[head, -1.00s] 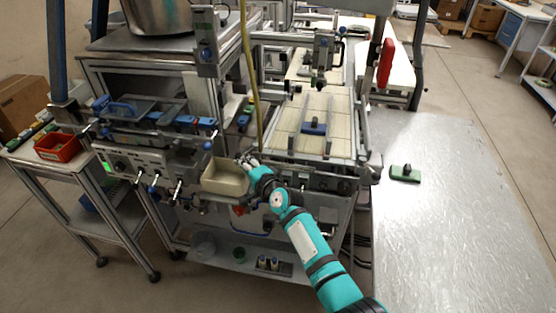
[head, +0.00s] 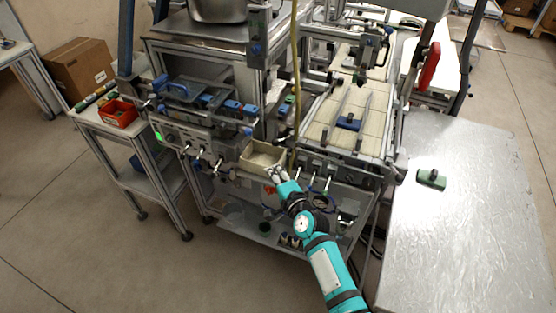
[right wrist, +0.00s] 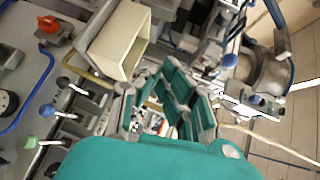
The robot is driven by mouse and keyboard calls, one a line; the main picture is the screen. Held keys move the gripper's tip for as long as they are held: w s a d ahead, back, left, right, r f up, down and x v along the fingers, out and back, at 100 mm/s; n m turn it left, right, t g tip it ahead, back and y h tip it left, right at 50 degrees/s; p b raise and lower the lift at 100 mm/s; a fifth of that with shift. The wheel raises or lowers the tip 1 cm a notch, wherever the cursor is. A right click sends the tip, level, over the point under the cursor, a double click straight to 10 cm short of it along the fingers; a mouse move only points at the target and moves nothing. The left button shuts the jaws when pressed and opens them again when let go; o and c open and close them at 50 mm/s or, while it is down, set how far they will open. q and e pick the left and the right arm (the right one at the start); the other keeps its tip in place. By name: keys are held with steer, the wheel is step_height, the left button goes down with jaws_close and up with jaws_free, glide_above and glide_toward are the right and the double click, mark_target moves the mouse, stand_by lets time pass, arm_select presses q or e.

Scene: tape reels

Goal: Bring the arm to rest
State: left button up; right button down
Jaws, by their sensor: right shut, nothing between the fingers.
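My right arm reaches up from the bottom of the head view in teal and black. Its gripper (head: 276,174) is at the front right corner of a beige open bin (head: 258,158) on the machine's front. In the right wrist view the gripper fingers (right wrist: 168,105) are shut with nothing seen between them. The beige bin also shows there (right wrist: 117,42), beside the fingers at upper left. I cannot tell whether they touch. My left gripper is not in view.
A machine with knobs and levers (head: 205,155) stands close around the gripper. A metal table (head: 455,230) at right holds a green block (head: 431,178). A side cart at left carries a red bin (head: 118,113). Open floor lies at lower left.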

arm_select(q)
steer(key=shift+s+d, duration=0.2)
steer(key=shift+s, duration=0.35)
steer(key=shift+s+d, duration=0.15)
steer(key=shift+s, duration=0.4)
